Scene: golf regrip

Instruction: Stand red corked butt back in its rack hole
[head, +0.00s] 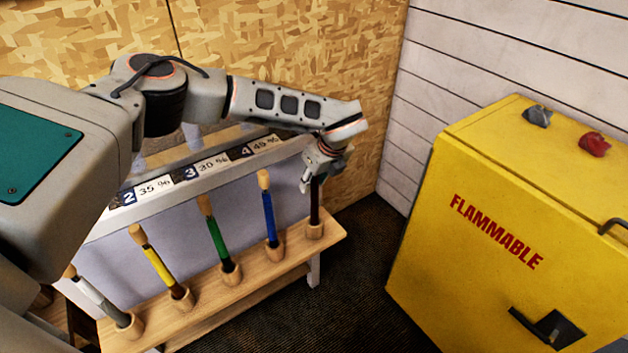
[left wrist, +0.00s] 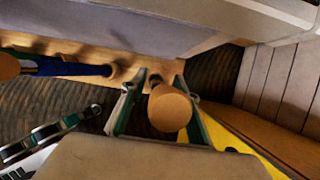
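A dark, reddish-brown butt (head: 314,204) stands nearly upright at the right end of the wooden rack (head: 290,262). Its lower end appears to sit in the end cup (head: 314,231). My left gripper (head: 318,172) is around its upper part and hides its top in the head view. In the left wrist view its round cork (left wrist: 170,108) shows between the two spread fingers of my left gripper (left wrist: 160,78). A gap shows between the left finger and the cork, so the gripper looks open. My right gripper is not in view.
Blue (head: 269,216), green (head: 216,239), yellow (head: 161,269) and white (head: 101,299) corked butts lean in the other cups. A numbered pale panel (head: 190,190) stands behind the rack. A yellow cabinet (head: 480,220) stands at the right, with dark floor between.

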